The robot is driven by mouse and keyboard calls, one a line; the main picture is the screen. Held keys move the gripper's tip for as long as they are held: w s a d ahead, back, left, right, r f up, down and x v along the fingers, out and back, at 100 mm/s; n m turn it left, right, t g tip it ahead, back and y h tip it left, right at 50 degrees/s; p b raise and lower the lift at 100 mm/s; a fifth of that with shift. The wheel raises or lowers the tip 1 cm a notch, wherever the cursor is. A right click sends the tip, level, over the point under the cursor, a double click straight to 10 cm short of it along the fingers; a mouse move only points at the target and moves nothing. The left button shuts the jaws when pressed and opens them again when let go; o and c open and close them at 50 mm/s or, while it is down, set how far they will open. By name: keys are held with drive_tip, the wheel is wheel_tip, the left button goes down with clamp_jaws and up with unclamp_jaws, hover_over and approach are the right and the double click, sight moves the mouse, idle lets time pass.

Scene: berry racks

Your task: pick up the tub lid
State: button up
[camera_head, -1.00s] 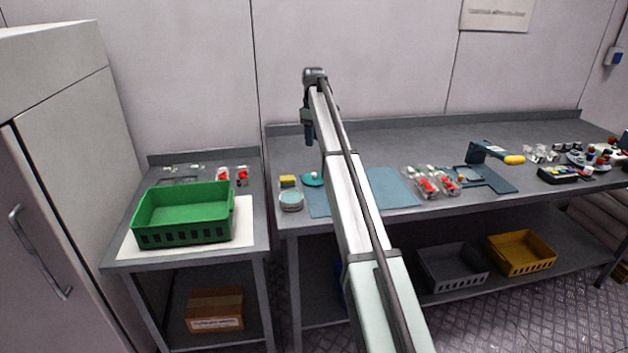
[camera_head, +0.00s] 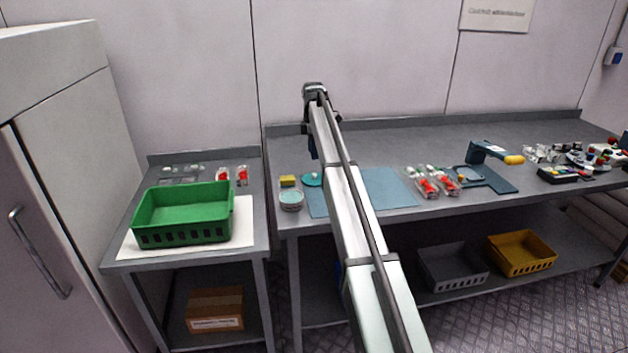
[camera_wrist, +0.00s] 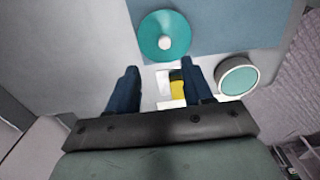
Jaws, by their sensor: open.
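The tub lid is a round teal disc with a pale knob at its centre. In the wrist view the lid (camera_wrist: 150,48) lies at the top, beyond my open fingers, partly over the edge of a blue mat. In the head view the lid (camera_head: 311,181) lies flat on the long bench, near its left end. My gripper (camera_wrist: 160,76) is open and empty, and the lid is not between its fingers. In the head view my gripper (camera_head: 314,150) hangs above the bench near the lid, with the arm hiding part of it.
A round tub (camera_head: 291,204) stands near the bench's front left corner, with a yellow block (camera_head: 288,181) behind it. The blue mat (camera_head: 390,190) lies right of the lid. Several red-filled punnets (camera_head: 428,187) and a blue-grey device (camera_head: 488,178) stand farther right. A green crate (camera_head: 184,237) occupies the left table.

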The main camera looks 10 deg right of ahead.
sight(314, 174)
wheel_tip(314, 174, down, 4)
drive_tip(key=shift+r, duration=0.1)
drive_tip(key=shift+s+f, duration=0.2)
drive_tip(key=shift+f, duration=1.1)
drive_tip(key=shift+s+f, duration=0.2)
drive_tip(key=shift+f, duration=1.05)
clamp_jaws()
